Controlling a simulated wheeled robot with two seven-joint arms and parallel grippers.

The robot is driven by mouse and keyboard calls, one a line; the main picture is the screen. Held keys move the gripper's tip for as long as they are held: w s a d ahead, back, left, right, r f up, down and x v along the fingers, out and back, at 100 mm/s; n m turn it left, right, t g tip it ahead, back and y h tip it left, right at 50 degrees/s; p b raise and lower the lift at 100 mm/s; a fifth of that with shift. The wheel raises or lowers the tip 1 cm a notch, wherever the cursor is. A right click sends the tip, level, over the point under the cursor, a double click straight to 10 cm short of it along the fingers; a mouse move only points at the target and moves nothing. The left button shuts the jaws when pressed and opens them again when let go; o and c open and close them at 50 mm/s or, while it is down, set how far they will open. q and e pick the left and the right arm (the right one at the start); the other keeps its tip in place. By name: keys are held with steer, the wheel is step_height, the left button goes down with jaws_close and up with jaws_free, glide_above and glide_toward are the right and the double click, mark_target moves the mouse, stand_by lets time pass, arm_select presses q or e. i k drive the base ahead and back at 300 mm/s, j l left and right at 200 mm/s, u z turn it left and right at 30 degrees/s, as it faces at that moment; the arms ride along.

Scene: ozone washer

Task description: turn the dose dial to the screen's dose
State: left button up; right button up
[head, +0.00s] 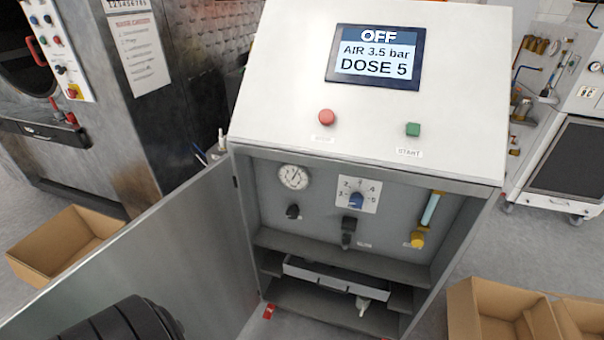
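The screen (375,58) on the white cabinet's sloping top reads OFF, AIR 3.5 bar and DOSE 5. The dose dial (357,201) is a blue knob on a white numbered plate (371,187), set in the grey panel inside the open cabinet. The 5 is at the plate's right side. Which number the knob points to is too small to tell. Neither gripper shows; a black ribbed part of my arm is at the bottom left, well away from the dial.
The open cabinet door (150,260) stands to the left. Around the dial are a round gauge (293,176), a black knob (293,211), a black switch (348,230) and a yellow-based flow tube (418,239). Above are a red button (325,117) and green button (413,129).

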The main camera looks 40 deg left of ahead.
mark_target(356, 201)
steer(key=k, duration=0.75)
steer(key=k+j, duration=0.15)
steer(key=j, duration=0.2)
steer(key=k+j, duration=0.2)
steer(key=j, duration=0.15)
steer(key=k+j+u, duration=0.1)
steer(key=j, duration=0.25)
steer(key=k+j, duration=0.2)
steer(key=j, duration=0.15)
